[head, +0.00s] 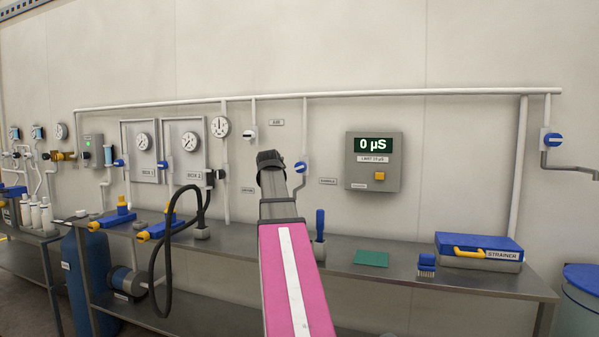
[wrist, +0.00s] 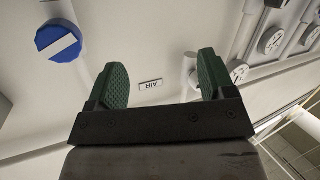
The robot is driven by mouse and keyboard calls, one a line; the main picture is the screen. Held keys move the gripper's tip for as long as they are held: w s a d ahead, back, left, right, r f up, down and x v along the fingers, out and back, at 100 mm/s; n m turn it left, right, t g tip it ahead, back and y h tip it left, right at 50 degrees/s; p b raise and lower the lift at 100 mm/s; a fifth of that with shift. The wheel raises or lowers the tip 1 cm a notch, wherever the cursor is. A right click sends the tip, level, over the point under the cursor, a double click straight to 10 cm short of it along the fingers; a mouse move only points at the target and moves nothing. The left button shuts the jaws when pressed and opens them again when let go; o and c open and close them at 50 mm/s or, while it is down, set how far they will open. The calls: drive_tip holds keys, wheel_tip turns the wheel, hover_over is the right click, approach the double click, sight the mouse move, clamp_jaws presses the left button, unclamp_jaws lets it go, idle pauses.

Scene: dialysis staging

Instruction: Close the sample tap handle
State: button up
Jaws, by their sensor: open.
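The sample tap handle (head: 301,167) is a round blue knob with a white bar, on a vertical pipe left of the SAMPLE label (head: 328,181). In the wrist view the blue knob (wrist: 58,42) is at the upper left, its white bar slanted in the picture. My gripper (head: 270,158) is just left of the knob in the head view. In the wrist view my gripper (wrist: 160,78) has its two green-padded fingers apart with nothing between them. The knob lies outside the fingers, and no contact shows.
An AIR label (wrist: 150,84) is on the wall beyond the fingers. A grey meter box (head: 373,161) reading 0 µS hangs right of the tap. Another blue handle (head: 553,139) is far right. The steel bench (head: 400,262) below bears a green mat (head: 371,258) and a blue strainer case (head: 480,247).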

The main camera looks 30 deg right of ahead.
drive_tip(key=w+a+n+t+y, duration=0.1)
drive_tip(key=a+n+t, duration=0.1)
drive_tip(key=t, duration=0.1)
drive_tip(key=m+g+h, duration=0.3)
drive_tip(key=m+h, duration=0.8)
drive_tip(key=h, duration=0.1)
approach(299, 168)
drive_tip(key=x, duration=1.1)
drive_tip(key=shift+d, duration=0.15)
drive_tip(key=c, duration=0.9)
